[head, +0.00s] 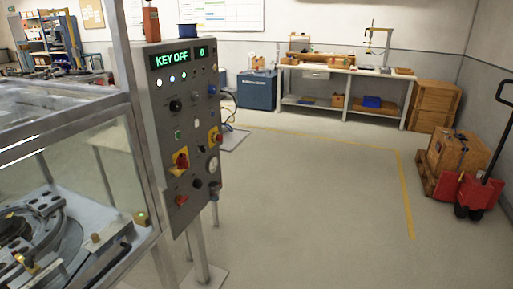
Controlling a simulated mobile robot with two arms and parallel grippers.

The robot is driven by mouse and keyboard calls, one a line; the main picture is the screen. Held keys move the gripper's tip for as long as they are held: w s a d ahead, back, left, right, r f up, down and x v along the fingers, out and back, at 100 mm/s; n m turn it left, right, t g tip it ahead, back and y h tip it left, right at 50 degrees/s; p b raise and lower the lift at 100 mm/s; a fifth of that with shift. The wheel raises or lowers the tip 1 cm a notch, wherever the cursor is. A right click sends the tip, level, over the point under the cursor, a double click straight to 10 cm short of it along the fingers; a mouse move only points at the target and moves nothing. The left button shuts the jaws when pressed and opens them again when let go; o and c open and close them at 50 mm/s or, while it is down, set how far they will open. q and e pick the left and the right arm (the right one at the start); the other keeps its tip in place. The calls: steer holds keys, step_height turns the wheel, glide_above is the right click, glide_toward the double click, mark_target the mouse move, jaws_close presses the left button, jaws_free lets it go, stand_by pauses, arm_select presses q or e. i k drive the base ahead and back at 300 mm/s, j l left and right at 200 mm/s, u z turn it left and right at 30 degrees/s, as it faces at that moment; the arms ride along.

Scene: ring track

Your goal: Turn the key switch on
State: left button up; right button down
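A grey control panel (180,130) stands upright on a post at the left of the head view, turned at an angle to me. Its green display (171,60) reads "KEY OFF", and a smaller display (201,51) sits beside it. The panel carries several lamps, buttons and knobs. These include a dark knob (175,105), a red rotary handle on a yellow plate (181,160), a second red and yellow control (215,138) and a pale round fitting (213,164). I cannot tell which control is the key switch. Neither of my grippers is in view.
A glass-walled machine enclosure (70,130) adjoins the panel's left side. The floor (300,200) right of the panel is clear, with a yellow line (405,190). A workbench (345,70) stands at the back wall. A red pallet truck (470,190) with a box is at right.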

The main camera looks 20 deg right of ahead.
mark_target(200, 147)
steer(key=i+l+u, duration=0.1)
steer(key=u, duration=0.55)
steer(key=i+l+u, duration=0.15)
steer(key=l+u, duration=0.15)
steer(key=l, duration=0.15)
steer(key=i+l+u, duration=0.25)
steer(key=l, duration=0.2)
steer(key=l+u, duration=0.3)
steer(key=l, duration=0.2)
